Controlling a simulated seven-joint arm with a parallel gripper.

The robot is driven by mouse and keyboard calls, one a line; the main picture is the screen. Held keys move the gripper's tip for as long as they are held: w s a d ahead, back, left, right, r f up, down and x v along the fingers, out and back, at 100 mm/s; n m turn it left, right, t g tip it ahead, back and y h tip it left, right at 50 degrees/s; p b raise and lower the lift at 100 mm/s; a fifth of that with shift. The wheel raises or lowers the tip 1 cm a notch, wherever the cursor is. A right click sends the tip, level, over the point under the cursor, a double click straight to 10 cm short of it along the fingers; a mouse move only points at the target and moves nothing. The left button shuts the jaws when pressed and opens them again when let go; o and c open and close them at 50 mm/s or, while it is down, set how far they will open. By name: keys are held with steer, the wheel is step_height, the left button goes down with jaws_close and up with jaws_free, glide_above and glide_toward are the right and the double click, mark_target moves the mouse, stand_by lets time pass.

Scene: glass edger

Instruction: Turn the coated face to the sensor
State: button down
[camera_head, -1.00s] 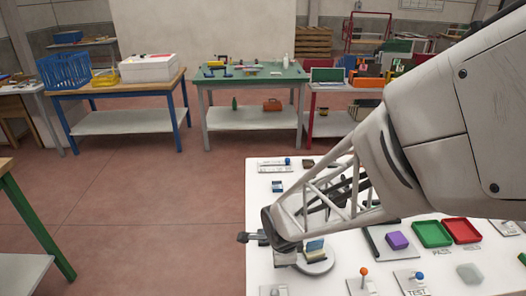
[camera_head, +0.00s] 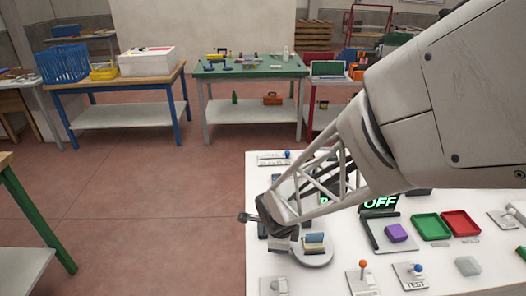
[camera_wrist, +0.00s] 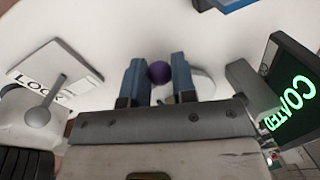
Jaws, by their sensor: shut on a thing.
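In the wrist view my gripper (camera_wrist: 157,75) has its two blue fingers shut on a purple ball-shaped knob (camera_wrist: 159,72). What the knob is fixed to is hidden. A pale round piece (camera_wrist: 203,84) shows partly behind the right finger. A dark display (camera_wrist: 292,85) at the right reads "COATED" in green letters. In the head view a round grey disc (camera_head: 318,260) sits on the white table and bears a small block with blue and yellowish parts (camera_head: 314,243). My wrist is just above and left of that disc; my fingertips are hidden there.
A lever on a plate marked LOCK (camera_wrist: 45,95) stands left of my gripper. On the white table are a purple block (camera_head: 396,232), a green tray (camera_head: 431,227), a red tray (camera_head: 461,224), an orange-knobbed lever (camera_head: 363,270) and a TEST lever (camera_head: 415,275).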

steer(key=c, duration=0.9)
jaws_free()
steer(key=shift+c, duration=0.2)
steer(key=shift+r, duration=0.15)
step_height(320, 180, up, 7)
steer(key=s, duration=0.1)
steer(key=shift+s+r, duration=0.15)
steer(key=shift+s, duration=0.1)
steer(key=shift+a, duration=0.1)
